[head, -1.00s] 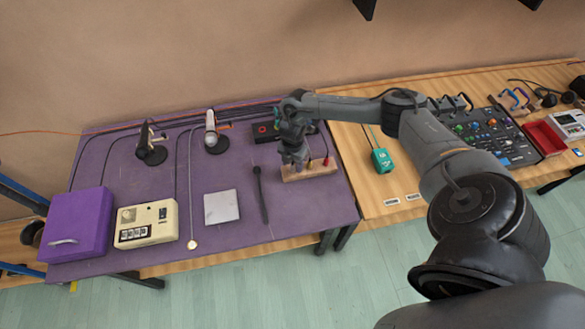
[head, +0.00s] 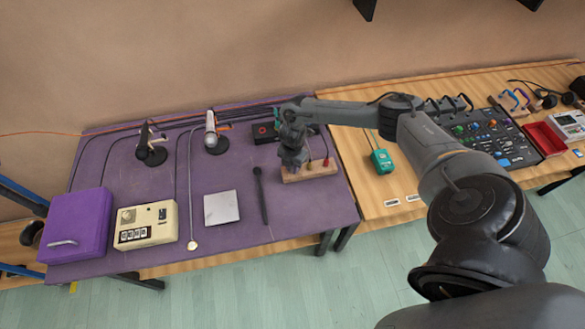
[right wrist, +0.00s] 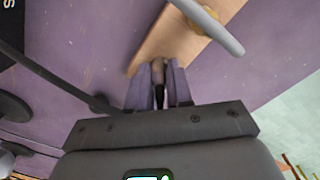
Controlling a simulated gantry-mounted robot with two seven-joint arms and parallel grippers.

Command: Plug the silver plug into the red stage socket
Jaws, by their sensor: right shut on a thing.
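My right gripper (head: 292,164) is at the left end of a pale wooden block (head: 312,173) on the purple table. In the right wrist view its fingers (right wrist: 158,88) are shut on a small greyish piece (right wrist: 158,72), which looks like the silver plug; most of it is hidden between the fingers. Whether its tip is still in the block cannot be told. Another plug with a grey rod (right wrist: 215,28) and a gold collar stands in the block, apart from the fingers. The red stage socket (head: 263,130) shows as a red spot on a black box behind my gripper. My left gripper is not in view.
A dark stick (head: 261,195) and a pale square plate (head: 221,207) lie left of the block. A microphone (head: 210,130) stands left of the black box. Dark cables run along the table's back. A teal device (head: 382,160) lies on the wooden table at right.

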